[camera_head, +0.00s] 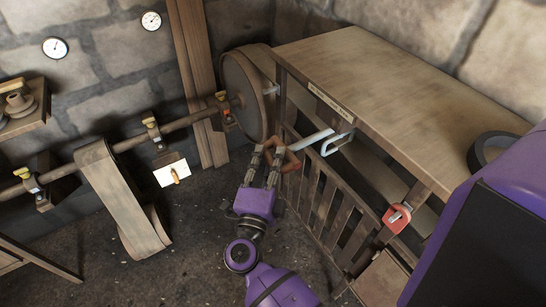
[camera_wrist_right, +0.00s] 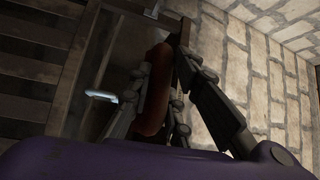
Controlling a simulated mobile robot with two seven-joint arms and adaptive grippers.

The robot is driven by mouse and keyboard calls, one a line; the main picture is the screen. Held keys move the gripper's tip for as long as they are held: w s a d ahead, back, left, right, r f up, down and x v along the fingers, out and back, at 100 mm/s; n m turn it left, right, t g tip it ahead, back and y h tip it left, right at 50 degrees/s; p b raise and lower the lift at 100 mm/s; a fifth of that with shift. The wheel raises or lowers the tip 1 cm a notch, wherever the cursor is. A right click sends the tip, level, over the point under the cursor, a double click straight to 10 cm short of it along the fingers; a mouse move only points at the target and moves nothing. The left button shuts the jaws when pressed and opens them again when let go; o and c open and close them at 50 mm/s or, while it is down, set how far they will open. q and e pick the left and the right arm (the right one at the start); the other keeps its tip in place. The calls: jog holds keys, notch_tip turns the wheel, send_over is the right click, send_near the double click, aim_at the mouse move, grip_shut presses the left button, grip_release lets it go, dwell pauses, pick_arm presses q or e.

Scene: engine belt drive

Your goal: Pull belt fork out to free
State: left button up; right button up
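My right gripper (camera_head: 270,152) is at the left side of the wooden bench frame. Its two fingers lie on either side of a red-brown handle (camera_head: 291,163), which I take to be part of the belt fork. In the right wrist view the handle (camera_wrist_right: 154,88) sits between the fingers (camera_wrist_right: 160,95), and they look closed on it. A pale metal bar (camera_head: 311,140) runs from near the handle toward a bent pale bracket (camera_head: 337,143) on the bench. How bar and handle join is hidden. My left gripper is not in view.
A wooden bench (camera_head: 380,75) with a slatted side (camera_head: 325,205) stands right of the gripper. A large wheel (camera_head: 240,95) and a shaft with a wide belt (camera_head: 118,195) are at the left. Dark floor lies clear left of my arm.

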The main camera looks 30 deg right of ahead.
jog(key=o, duration=0.4)
jog(key=shift+a, duration=0.25)
jog(key=shift+d, duration=0.1)
jog(key=shift+d, duration=0.15)
